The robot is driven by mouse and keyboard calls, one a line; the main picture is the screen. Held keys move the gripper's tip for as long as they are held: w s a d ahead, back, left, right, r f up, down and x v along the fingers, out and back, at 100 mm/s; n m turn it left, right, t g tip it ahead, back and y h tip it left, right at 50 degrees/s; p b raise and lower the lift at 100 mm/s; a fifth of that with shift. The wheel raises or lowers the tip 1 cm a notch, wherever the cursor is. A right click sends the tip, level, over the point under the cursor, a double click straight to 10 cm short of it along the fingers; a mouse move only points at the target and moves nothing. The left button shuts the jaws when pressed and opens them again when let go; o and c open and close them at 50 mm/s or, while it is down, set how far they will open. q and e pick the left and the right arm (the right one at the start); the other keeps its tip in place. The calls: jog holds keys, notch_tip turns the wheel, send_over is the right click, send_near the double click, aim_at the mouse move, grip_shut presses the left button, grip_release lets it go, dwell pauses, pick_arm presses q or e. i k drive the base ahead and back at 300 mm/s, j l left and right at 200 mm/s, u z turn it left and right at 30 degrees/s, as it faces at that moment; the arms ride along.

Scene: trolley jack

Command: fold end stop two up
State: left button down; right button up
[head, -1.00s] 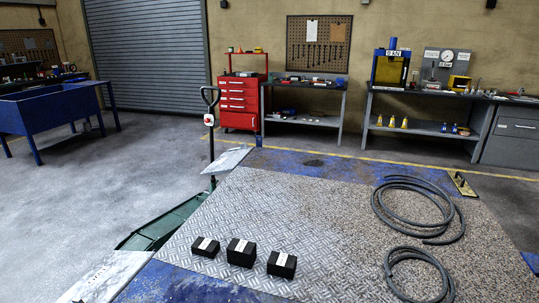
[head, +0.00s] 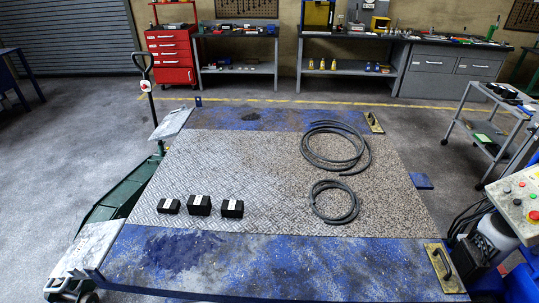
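Two brass-coloured plates with dark handles lie at the right end of the blue platform (head: 300,268). The far plate (head: 374,122) is at the far right corner, and the near plate (head: 444,268) is at the near right corner. Both look folded down flat. I see no number on either, so I cannot tell which is end stop two. Neither of my grippers is in view.
Three black blocks (head: 199,205) and two coils of black hose (head: 335,147) lie on the platform. A green pallet jack (head: 125,190) stands at its left. A control box with buttons (head: 522,203) and a grey trolley (head: 490,125) are at the right. Floor beyond the platform is clear.

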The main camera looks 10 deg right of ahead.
aim_at(450, 282)
jog(key=z, duration=2.15)
jog(key=i+l+z, duration=0.3)
jog(key=l+z, duration=0.15)
jog(key=l, duration=0.1)
